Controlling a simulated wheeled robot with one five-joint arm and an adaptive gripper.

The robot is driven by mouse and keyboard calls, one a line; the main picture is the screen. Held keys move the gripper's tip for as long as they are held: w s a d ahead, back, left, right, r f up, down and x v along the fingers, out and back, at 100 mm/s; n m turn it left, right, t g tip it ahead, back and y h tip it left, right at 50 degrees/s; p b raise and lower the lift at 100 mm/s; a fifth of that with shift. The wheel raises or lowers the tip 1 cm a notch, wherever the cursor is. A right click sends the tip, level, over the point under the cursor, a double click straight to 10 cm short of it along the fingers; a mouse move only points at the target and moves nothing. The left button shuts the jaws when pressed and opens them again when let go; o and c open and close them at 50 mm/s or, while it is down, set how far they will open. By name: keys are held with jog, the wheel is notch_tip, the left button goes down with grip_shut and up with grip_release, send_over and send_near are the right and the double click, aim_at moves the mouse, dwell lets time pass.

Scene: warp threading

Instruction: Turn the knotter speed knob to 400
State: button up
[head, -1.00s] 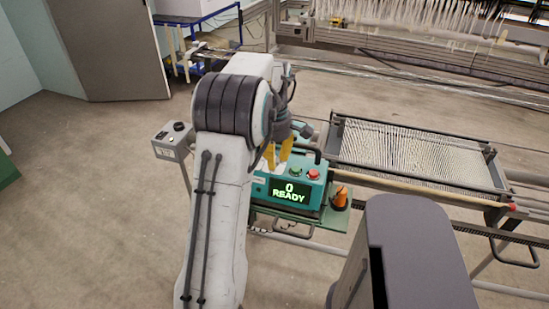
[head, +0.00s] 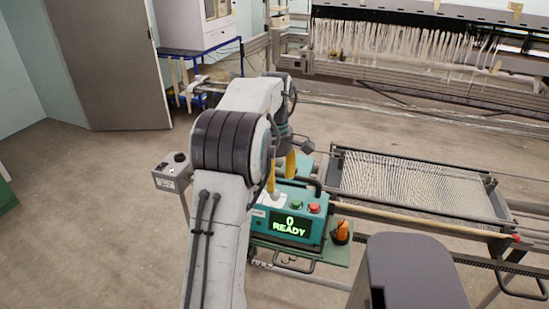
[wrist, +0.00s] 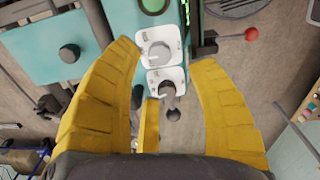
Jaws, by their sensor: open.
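The teal knotter (head: 262,226) shows "0 READY" on its display (head: 291,224) in the head view. In the wrist view, two white dial plates sit side by side on it, each with a round grey knob: an upper one (wrist: 159,52) and a lower one (wrist: 167,88). The plate lettering is too small to read, so I cannot tell which is the speed knob. My gripper (wrist: 170,58) is open and empty, its yellow fingers spread on either side of the plates. In the head view, the gripper (head: 281,172) is over the knotter's back part, and the knobs are hidden.
A green button (head: 297,204) and a red button (head: 314,208) are on the knotter's top. An orange object (head: 341,232) stands at its right. The warp frame (head: 415,185) extends to the right. A grey control box (head: 172,172) stands at the left, with open floor around it.

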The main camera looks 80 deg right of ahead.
aim_at(275, 192)
notch_tip(275, 192, up, 7)
dwell(0.4)
dwell(0.4)
